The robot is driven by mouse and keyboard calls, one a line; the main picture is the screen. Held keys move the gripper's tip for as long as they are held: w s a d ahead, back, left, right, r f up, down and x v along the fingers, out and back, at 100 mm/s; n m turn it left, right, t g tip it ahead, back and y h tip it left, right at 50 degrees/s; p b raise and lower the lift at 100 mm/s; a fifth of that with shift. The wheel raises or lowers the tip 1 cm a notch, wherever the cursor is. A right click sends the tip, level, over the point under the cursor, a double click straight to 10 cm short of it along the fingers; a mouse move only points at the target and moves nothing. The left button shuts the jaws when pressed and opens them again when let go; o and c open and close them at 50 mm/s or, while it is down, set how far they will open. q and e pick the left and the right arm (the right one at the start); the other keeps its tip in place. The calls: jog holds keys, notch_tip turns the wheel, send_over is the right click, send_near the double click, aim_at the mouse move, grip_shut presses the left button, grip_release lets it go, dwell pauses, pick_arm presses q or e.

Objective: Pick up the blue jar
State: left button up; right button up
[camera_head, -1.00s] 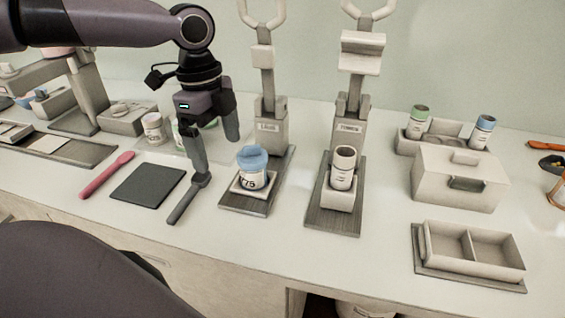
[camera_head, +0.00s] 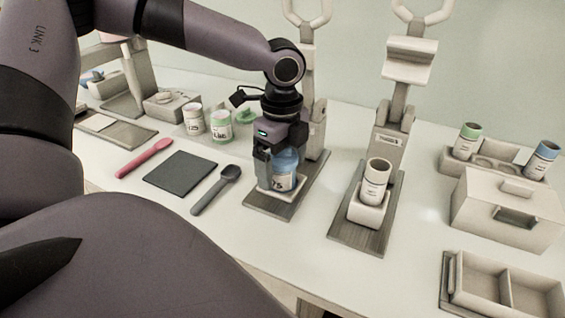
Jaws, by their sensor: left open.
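The blue jar (camera_head: 284,172) has a white label and stands upright on a small pale block on the grey wooden base (camera_head: 268,207) of the left press. My left gripper (camera_head: 278,166) is open and comes down from above around the jar. One finger shows at the jar's left side. The other finger is hidden or hard to make out, and the jar's top is hidden by the gripper. I cannot tell whether the fingers touch the jar. My right gripper is not in view.
A second press (camera_head: 350,232) holds a white jar (camera_head: 375,181). Left lie a dark spoon (camera_head: 216,190), a dark mat (camera_head: 181,172) and a pink spoon (camera_head: 145,158). White and green-topped jars stand behind. A lidded box (camera_head: 505,212) and divided tray (camera_head: 505,285) are right.

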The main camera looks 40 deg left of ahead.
pick_arm(q)
jog(key=c, duration=0.8)
jog(key=shift+r, duration=0.1)
jog(key=shift+c, duration=0.2)
notch_tip(320, 180, up, 20)
jog(key=p, duration=0.2)
jog(key=shift+p, duration=0.3)
